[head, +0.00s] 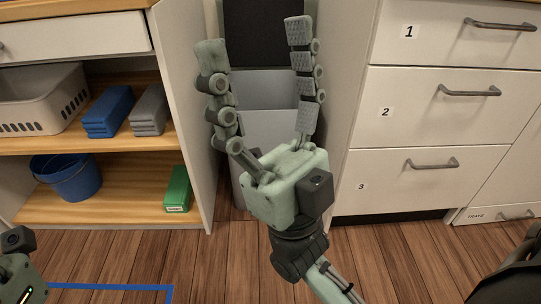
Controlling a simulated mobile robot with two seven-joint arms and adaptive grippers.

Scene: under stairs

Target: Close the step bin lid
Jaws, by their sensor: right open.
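The step bin (268,125) is a grey bin standing in the narrow gap between the shelf unit and the drawer cabinet. Its dark lid (262,35) stands raised at the back, and the light grey inside shows below it. My right gripper (253,38) is open and empty, in front of and above the bin. Its two fingers point away from me, one on each side of the lid in the picture. Its palm hides the lower front of the bin, and the pedal cannot be seen. Part of my left gripper shows at the bottom left corner; its fingers are out of sight.
The white drawer cabinet (440,125), with drawers numbered 1 to 3, closes off the right side. The wooden floor (215,265) in front is clear apart from blue marking.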

